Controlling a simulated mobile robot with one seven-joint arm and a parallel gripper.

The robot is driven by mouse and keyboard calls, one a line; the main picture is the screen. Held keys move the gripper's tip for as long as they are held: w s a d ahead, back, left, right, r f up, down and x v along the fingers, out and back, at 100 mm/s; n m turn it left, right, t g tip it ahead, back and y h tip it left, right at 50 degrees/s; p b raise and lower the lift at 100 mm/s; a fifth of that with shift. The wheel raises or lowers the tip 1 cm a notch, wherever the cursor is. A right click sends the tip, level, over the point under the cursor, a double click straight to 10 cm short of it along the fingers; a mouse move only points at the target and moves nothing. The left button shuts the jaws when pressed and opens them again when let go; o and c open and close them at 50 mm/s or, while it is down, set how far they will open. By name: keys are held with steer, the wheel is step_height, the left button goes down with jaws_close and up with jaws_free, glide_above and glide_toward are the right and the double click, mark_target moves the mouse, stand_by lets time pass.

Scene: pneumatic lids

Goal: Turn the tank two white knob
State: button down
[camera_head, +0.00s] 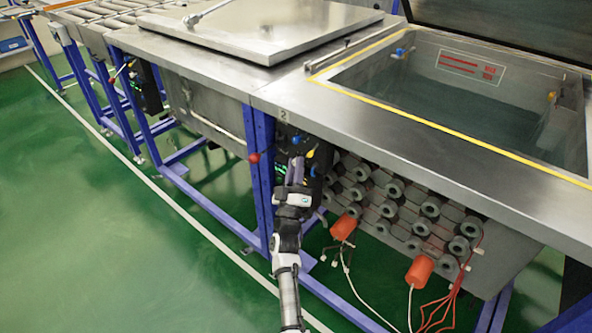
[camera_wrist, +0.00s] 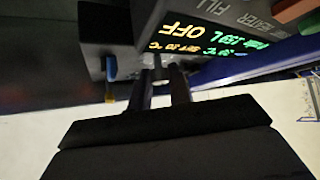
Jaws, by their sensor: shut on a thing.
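Tank two (camera_head: 400,75) is the open water-filled steel tank at the right, with a label "2" on its rim. Its dark control box (camera_head: 318,158) is under the rim, left of the heaters. My gripper (camera_head: 296,162) reaches up to the front of this box. In the wrist view, my gripper's two dark fingers (camera_wrist: 158,78) are shut on a small pale knob (camera_wrist: 157,72), taken as the white knob. The fingers hide much of it, so its angle cannot be told. In the head view the knob is hidden behind my gripper.
A lit display (camera_wrist: 205,38) reading "OFF" is beside the knob. A blue knob (camera_wrist: 110,68) is close by. A blue frame post (camera_head: 260,165) with a red knob (camera_head: 254,158) is left of my gripper. Orange plugs (camera_head: 343,227) and cables hang at right. The green floor at left is clear.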

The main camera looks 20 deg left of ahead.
steer(key=m+h+b, duration=0.3)
steer(key=m+h, duration=0.3)
steer(key=m, duration=0.1)
steer(key=m+g+h+b, duration=0.1)
steer(key=m+h+b, duration=0.3)
steer(key=m+h, duration=0.2)
steer(key=a+m+g+h+b, duration=0.1)
steer(key=m+h+b, duration=0.2)
steer(key=m+h, duration=0.3)
steer(key=shift+w+m+h, duration=0.2)
steer(key=shift+m+h, duration=0.2)
steer(key=shift+m, duration=0.8)
steer(key=shift+g+h+b, duration=0.3)
steer(key=shift+g+h, duration=0.1)
steer(key=shift+d, duration=0.1)
steer(key=c, duration=1.3)
jaws_free()
steer(key=shift+f, duration=0.15)
